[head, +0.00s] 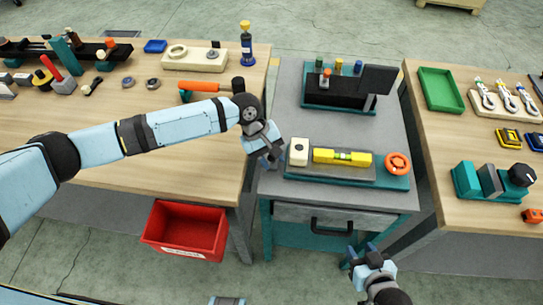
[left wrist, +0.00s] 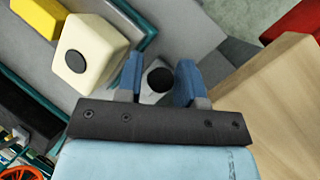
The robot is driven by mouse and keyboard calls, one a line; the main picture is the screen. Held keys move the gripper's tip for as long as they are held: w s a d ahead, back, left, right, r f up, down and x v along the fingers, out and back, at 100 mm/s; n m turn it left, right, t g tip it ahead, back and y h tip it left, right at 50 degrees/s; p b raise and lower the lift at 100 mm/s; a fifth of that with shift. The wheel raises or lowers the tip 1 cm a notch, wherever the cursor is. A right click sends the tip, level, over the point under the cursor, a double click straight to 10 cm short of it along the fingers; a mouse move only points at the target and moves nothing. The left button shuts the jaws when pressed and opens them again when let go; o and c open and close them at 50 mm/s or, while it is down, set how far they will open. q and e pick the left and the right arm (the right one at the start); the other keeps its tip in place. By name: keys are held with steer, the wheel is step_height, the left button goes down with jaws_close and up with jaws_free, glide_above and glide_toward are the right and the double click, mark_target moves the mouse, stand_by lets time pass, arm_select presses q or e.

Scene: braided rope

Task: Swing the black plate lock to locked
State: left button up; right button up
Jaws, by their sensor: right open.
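A black plate (head: 378,79) stands tilted at the right end of a dark holder with a teal base (head: 312,103), at the back of the grey cabinet. I cannot tell whether it is the lock, or how it is set. My left gripper (head: 272,152) is over the cabinet's left edge, just left of a cream block (head: 299,152) and apart from the plate. In the left wrist view, a pale piece with a black round top (left wrist: 159,80) shows between its separated fingers (left wrist: 158,75); whether they grip it is unclear. My right gripper (head: 360,255) is open and empty, before the cabinet front.
The cream block lies on a teal-edged tray (head: 393,182) with a yellow level (head: 342,157) and an orange ring (head: 397,164). Small colored pieces stand in the dark holder. Wooden tables (head: 205,115) flank the cabinet. A red bin (head: 186,231) is at lower left.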

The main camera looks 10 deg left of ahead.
arm_select(q)
jaws_close()
steer(key=shift+w+r+g+p, duration=0.45)
steer(key=shift+g+p, duration=0.25)
steer(key=shift+p, duration=0.4)
steer(key=shift+w+r+n+g+p, duration=0.1)
steer(key=shift+w+n+g+p, duration=0.2)
steer(key=shift+w+g+p, duration=0.55)
steer(key=shift+w+g, duration=0.15)
steer(key=shift+g, duration=0.4)
steer(key=shift+w+n+g+h, duration=0.3)
steer(key=shift+w+n+g, duration=0.2)
steer(key=shift+w+g, duration=0.4)
steer(key=shift+g+b, duration=0.3)
steer(key=shift+o, duration=1.8)
jaws_free()
